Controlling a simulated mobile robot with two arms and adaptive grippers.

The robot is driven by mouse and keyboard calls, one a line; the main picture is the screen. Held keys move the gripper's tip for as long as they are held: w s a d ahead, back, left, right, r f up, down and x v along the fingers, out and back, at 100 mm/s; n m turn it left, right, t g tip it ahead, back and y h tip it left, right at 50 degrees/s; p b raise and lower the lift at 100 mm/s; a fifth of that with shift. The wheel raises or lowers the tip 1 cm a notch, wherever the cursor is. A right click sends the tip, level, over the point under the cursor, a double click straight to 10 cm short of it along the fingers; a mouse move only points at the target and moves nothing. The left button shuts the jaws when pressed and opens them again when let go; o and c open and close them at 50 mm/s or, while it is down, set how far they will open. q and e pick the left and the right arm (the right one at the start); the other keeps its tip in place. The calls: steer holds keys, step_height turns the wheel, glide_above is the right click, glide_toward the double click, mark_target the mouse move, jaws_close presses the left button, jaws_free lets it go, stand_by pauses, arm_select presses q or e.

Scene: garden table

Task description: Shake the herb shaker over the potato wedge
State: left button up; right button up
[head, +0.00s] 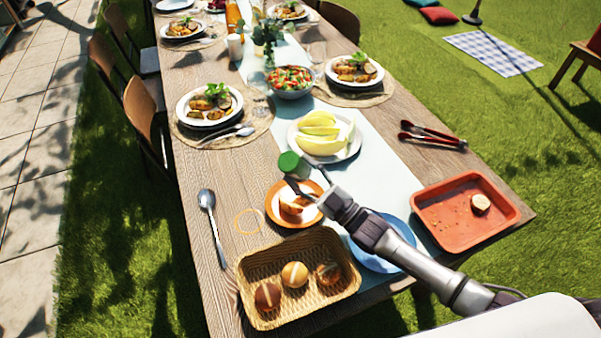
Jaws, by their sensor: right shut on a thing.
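The herb shaker (289,162) shows as a green end held at the tip of my right arm. My right gripper (298,178) is shut on it, above the table between the white melon plate and the orange-rimmed plate. The orange-rimmed plate (275,213) holds a browned piece that looks like the potato wedge (291,204). In the picture the shaker is just above and beyond this plate; its exact height is hard to tell. My arm covers the plate's right side. My left gripper is not in view.
A wicker basket (254,311) with three rolls stands in front. A blue plate (371,262) lies partly under my arm. A red tray (428,222) with a pale round piece (480,203) is at right. Melon slices (318,145) sit on a white plate (349,150) behind the shaker.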

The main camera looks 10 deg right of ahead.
mark_target(299, 157)
step_height(299, 157, up, 5)
steer(key=shift+f, duration=0.15)
step_height(299, 157, down, 4)
step_height(299, 157, up, 4)
steer(key=shift+f, duration=0.1)
step_height(299, 157, down, 5)
steer(key=shift+r, duration=0.3)
